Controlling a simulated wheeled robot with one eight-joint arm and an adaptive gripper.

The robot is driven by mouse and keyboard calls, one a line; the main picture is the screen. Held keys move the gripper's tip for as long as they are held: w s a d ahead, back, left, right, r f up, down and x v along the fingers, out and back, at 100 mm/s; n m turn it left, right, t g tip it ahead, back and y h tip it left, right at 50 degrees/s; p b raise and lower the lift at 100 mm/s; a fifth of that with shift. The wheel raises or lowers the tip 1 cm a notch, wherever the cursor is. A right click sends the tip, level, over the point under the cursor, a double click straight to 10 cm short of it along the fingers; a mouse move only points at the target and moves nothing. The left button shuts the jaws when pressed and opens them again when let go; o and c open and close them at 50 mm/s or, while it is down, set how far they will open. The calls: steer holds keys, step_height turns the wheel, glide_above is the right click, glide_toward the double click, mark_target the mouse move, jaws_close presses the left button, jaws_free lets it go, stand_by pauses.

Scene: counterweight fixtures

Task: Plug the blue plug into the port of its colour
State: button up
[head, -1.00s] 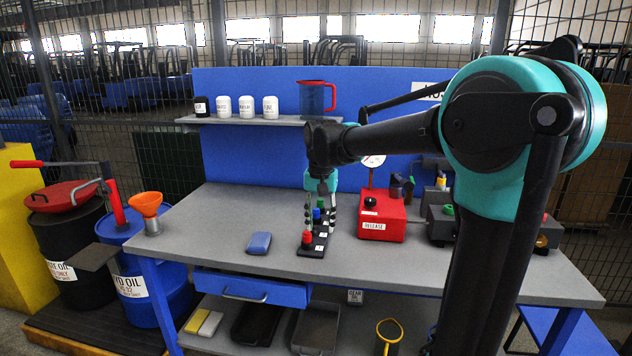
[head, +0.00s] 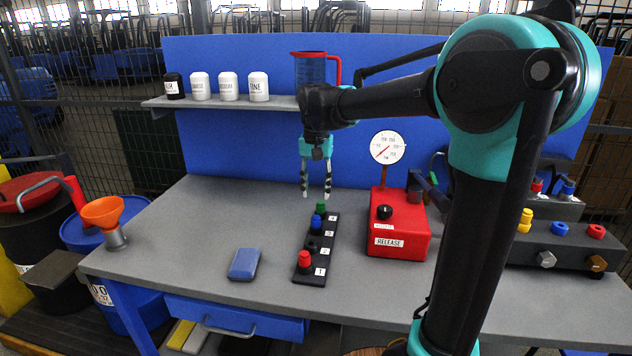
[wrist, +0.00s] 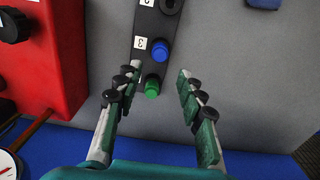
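The blue plug (head: 316,222) stands upright in the black numbered strip (head: 313,262), at the label 3, between a green plug (head: 321,207) and an empty-looking black position. It also shows in the wrist view (wrist: 159,50). My gripper (head: 316,193) is open and empty, pointing down above the far end of the strip. In the wrist view, its fingertips (wrist: 159,72) lie either side of the strip, with the blue and green plugs between or just beyond them. A blue ring-like fitting (head: 559,228) sits on a dark block (head: 575,250) at the right; its opening is unclear.
A red plug (head: 304,259) stands at label 1. A red RELEASE box (head: 400,235) with a gauge (head: 387,147) is right of the strip. Yellow (head: 525,218) and red (head: 596,231) fittings flank the blue one. A blue case (head: 244,264) lies left. My arm partly blocks the right side.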

mark_target(316, 216)
steer(key=shift+f, duration=4.95)
jaws_close()
